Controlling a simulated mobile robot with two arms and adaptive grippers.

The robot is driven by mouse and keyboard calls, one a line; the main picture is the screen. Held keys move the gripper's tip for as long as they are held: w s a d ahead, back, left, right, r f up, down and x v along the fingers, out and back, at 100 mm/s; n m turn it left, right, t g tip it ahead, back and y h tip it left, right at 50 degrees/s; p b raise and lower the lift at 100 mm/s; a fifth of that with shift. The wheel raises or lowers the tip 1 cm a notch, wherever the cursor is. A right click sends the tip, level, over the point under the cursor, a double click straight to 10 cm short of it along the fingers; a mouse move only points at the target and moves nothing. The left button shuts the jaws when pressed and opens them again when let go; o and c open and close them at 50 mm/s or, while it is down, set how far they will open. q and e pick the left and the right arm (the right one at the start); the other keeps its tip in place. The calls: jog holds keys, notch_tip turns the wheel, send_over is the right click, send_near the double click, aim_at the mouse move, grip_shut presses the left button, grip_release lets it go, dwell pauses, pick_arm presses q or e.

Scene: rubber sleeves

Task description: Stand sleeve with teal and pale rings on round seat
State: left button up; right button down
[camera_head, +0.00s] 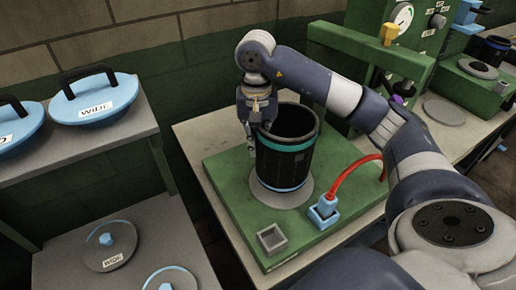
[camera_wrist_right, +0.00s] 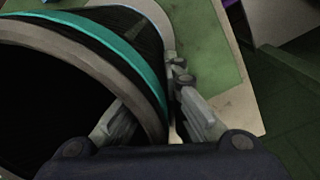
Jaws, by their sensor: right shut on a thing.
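The black sleeve (camera_head: 284,166) is upright and open at the top, with a teal ring near its upper rim and a paler blue ring near its foot. My right gripper (camera_head: 254,145) is shut on its left wall, one finger inside and one outside. The sleeve's rim and teal ring fill the left of the right wrist view (camera_wrist_right: 133,54). The sleeve is over the grey round seat (camera_head: 279,202) on the green base, whose edge shows around its foot. I cannot tell whether it touches the seat. My left gripper is out of view.
A blue socket with a red hose (camera_head: 341,180) is close right of the seat. A small grey square holder (camera_head: 271,239) is in front. A gauge machine (camera_head: 390,50) and another dark sleeve (camera_head: 493,49) stand behind right. Blue lids (camera_head: 92,97) lie on the left shelves.

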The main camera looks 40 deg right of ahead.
jog(key=shift+s+f, duration=0.1)
jog(key=shift+f, duration=0.25)
jog(key=shift+d+f+p, duration=0.1)
jog(key=shift+f+p, duration=0.6)
jog(key=shift+f, duration=0.55)
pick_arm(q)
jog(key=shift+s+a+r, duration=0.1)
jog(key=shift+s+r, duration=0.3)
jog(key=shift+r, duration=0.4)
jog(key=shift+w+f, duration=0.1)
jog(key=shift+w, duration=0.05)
pick_arm(e)
jog(key=shift+f, duration=0.1)
jog(key=c, duration=1.7)
grip_release()
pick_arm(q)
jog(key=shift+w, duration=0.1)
